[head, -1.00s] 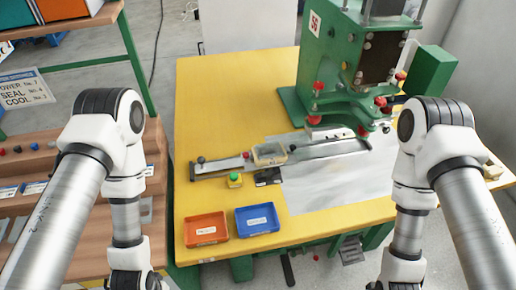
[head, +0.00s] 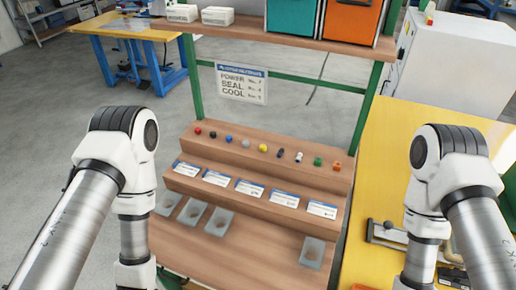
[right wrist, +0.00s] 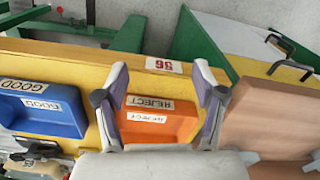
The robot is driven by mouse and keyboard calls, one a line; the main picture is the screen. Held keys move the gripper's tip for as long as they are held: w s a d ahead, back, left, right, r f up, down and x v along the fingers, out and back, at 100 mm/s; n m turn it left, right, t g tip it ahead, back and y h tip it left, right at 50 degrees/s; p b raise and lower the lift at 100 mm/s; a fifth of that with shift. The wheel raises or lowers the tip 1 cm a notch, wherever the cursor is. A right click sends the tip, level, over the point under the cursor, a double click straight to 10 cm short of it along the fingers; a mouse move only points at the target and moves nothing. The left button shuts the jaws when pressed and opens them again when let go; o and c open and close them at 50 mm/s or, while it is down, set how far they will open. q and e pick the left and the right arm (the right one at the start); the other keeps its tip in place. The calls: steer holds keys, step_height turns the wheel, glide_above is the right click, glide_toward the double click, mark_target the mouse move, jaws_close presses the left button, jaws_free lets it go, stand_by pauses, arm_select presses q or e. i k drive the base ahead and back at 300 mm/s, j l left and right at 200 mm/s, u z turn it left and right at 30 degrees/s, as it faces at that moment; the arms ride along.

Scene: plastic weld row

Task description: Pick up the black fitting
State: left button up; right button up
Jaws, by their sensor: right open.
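In the head view, a small black fitting (head: 280,153) stands on the top step of the brown stepped rack (head: 240,207), between a yellow fitting (head: 263,148) and a white-and-dark one (head: 298,157). Another small dark piece (head: 213,135) sits farther left in the same row. My right gripper (right wrist: 160,72) shows in the right wrist view with its fingers apart and nothing between them. It is over the orange reject tray (right wrist: 158,118), far from the fittings. My left gripper is below the head view's edge; only its arm shows.
Red, blue, grey, green and orange fittings share the row. Label cards (head: 249,188) line the lower step, and grey plates (head: 218,222) lie at the front. A shelf (head: 280,38) with bins stands above. The yellow table (head: 400,150) is at right; the blue good tray (right wrist: 42,105) lies beside the orange one.

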mark_target(280, 154)
steer(key=k+j, duration=0.3)
steer(key=j, duration=0.2)
steer(key=k+j+z, duration=0.1)
steer(key=k+j, duration=0.25)
steer(key=j, duration=0.1)
